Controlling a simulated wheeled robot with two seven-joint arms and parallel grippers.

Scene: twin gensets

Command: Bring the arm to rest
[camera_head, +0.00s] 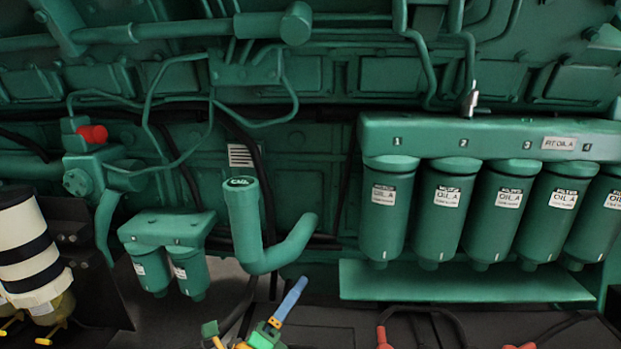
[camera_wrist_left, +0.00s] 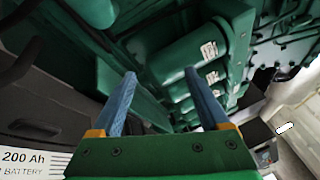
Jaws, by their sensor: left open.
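My left gripper (camera_head: 291,297) shows at the bottom of the head view, below the engine's green curved pipe. One blue finger, pointing up and to the right, and parts of its green and yellow body show there; the rest is cut off or hard to make out. In the left wrist view, the left gripper (camera_wrist_left: 160,76) has its two blue fingers wide apart, with nothing held between them. Green filter canisters (camera_wrist_left: 192,52) lie beyond the fingers in that view. My right gripper is not in view.
A row of green oil filter canisters (camera_head: 384,215) hangs at the right, above a green ledge (camera_head: 460,283). The green curved pipe (camera_head: 245,225) and two smaller canisters (camera_head: 151,268) are at left. Red-ended cables (camera_head: 383,336) lie low. A battery label (camera_wrist_left: 30,160) shows in the wrist view.

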